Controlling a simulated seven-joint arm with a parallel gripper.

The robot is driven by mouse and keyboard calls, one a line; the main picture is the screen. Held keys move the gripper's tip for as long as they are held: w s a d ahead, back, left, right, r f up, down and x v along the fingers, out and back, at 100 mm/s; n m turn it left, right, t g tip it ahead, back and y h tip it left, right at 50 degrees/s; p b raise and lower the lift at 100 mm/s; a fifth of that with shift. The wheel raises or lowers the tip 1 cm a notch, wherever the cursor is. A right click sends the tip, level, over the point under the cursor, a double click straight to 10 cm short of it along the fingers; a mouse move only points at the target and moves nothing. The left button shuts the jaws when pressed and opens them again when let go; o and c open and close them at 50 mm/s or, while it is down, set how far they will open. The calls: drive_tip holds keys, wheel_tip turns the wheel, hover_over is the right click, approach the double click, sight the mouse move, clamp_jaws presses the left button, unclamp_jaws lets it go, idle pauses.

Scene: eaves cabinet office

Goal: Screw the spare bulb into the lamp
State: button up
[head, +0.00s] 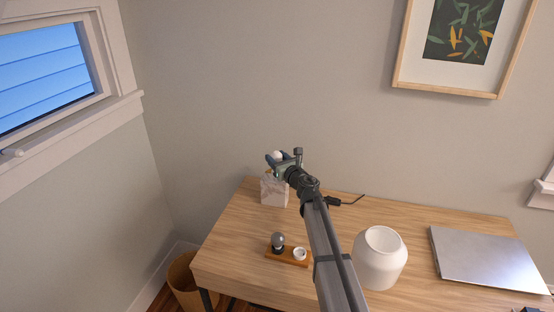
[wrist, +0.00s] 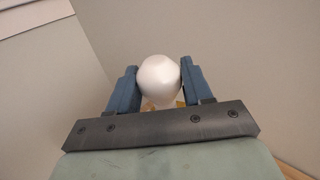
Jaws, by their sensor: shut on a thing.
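My gripper (head: 273,160) is shut on a white round bulb (wrist: 160,78), held between its two blue fingers. In the head view the white bulb (head: 277,155) is above the white marbled lamp base (head: 274,192) at the back left of the desk. Small brass-coloured parts (wrist: 149,106) show just below the bulb in the wrist view. My gripper hides the top of the lamp, so I cannot tell whether the bulb touches the socket. A grey bulb (head: 278,240) stands on a small wooden tray (head: 285,257).
A white round cup-like piece (head: 300,253) sits on the tray beside the grey bulb. A white shade (head: 379,262) stands right of my arm. A closed laptop (head: 489,258) lies at the right. A black cord (head: 350,201) runs behind. A basket (head: 184,281) stands left of the desk.

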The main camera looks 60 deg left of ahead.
drive_tip(key=shift+f, duration=1.2)
idle(0.3)
drive_tip(key=o, duration=0.9)
drive_tip(key=d, duration=1.3)
drive_tip(key=shift+d, duration=0.4)
